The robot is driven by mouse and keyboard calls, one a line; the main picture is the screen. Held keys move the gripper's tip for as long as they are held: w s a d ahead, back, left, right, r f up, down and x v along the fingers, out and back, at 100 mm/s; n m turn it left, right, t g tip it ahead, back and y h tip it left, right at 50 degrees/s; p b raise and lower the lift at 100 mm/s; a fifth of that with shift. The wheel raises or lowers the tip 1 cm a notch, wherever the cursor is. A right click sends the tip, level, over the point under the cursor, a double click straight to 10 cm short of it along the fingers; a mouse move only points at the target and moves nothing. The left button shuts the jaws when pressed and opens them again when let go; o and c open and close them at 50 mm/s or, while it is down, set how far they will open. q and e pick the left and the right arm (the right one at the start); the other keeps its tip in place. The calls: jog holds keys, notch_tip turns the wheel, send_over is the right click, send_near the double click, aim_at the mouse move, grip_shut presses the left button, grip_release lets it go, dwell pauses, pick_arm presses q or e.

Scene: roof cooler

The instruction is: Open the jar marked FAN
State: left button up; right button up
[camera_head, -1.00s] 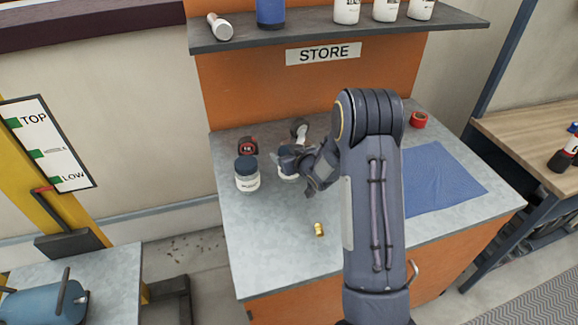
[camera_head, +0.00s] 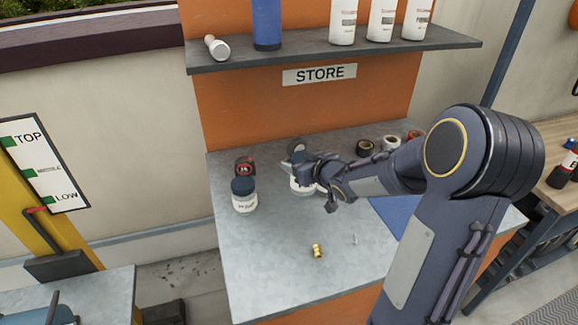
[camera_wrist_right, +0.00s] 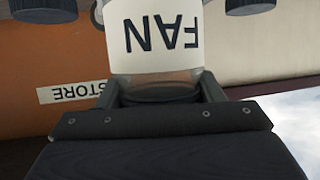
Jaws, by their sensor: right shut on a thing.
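The jar marked FAN (camera_wrist_right: 155,38) fills the upper middle of the right wrist view, with its label upside down there. In the head view it is the white jar (camera_head: 303,187) on the grey counter, its top partly hidden by my right gripper (camera_head: 312,173). In the right wrist view the fingers of the gripper (camera_wrist_right: 163,98) sit on both sides of the jar's dark lid end and are shut on it. The jar looks upright on the counter. My left gripper is not in view.
Another white jar with a dark blue lid (camera_head: 243,194) stands left of it, near a red and black tape measure (camera_head: 243,165). A brass fitting (camera_head: 317,251) lies in front. Tape rolls (camera_head: 366,148) lie behind right. A shelf (camera_head: 330,52) of bottles hangs above.

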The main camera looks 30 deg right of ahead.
jog(key=v, duration=0.5)
jog(key=shift+s+d+r, duration=0.1)
jog(key=shift+s+r, duration=0.15)
jog(key=shift+s, duration=0.1)
jog(key=o, duration=0.4)
jog(key=shift+c, duration=0.2)
jog(key=c, duration=0.7)
jog(key=shift+c, duration=0.2)
